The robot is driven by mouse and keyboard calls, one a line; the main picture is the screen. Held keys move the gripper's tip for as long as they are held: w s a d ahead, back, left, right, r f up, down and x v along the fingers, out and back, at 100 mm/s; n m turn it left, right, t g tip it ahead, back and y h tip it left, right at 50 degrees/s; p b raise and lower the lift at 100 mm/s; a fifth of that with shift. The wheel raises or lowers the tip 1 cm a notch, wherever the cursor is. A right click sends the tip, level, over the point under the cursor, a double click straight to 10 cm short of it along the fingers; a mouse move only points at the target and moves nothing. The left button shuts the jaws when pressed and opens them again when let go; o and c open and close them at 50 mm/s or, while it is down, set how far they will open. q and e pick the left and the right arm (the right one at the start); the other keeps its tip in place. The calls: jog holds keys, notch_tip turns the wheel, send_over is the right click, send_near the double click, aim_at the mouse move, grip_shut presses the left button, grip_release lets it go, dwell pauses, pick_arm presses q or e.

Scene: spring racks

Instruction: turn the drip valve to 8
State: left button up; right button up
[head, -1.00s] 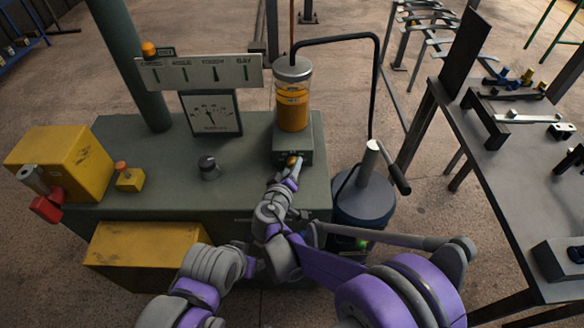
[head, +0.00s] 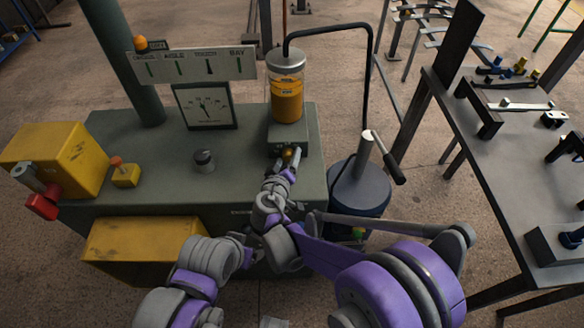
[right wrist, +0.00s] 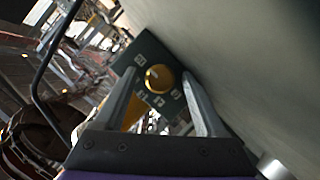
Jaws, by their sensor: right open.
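The drip valve has a round yellow-brass knob (head: 288,154) on the front of the green block (head: 288,134) under the orange oil cylinder (head: 288,100). In the right wrist view the knob (right wrist: 158,79) has a pointer mark, with number labels on the dark plate (right wrist: 141,61) around it. The labels are too small to read surely. My right gripper (head: 291,163) is open at the knob; in the wrist view its fingers (right wrist: 159,88) stand on either side of it with gaps showing.
A grey bench (head: 250,175) carries a dial gauge (head: 206,105), a black knob (head: 203,160) and a yellow box with a red part (head: 62,155). A grey canister with a handle (head: 360,187) stands right of the bench. A rack table with tools (head: 510,170) is further right.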

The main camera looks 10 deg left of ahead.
jog(key=shift+d+r+m+g+y+p, duration=0.1)
jog(key=shift+r+m+g+y+p, duration=0.15)
jog(key=shift+m+y, duration=0.3)
jog(key=shift+d+m+g+y+p, duration=0.15)
jog(key=shift+m+y+p, duration=0.2)
jog(key=shift+m, duration=0.3)
jog(key=shift+w+f+m+y, duration=0.1)
jog(key=shift+m+y, duration=0.3)
jog(key=shift+m, duration=0.3)
jog(key=shift+d+f+m+g+y+b, duration=0.15)
jog(key=shift+m+g+y+b, duration=0.25)
jog(key=shift+m+y, duration=0.4)
jog(key=shift+f+m+y+b, duration=0.1)
jog(key=shift+m+y+b, duration=0.5)
jog(key=shift+m+b, duration=0.45)
jog(key=v, duration=0.5)
jog(key=p+v, duration=0.1)
jog(key=v, duration=0.5)
jog(key=shift+w+r+p, duration=0.1)
jog(key=shift+r+p, duration=0.1)
jog(key=shift+p, duration=0.1)
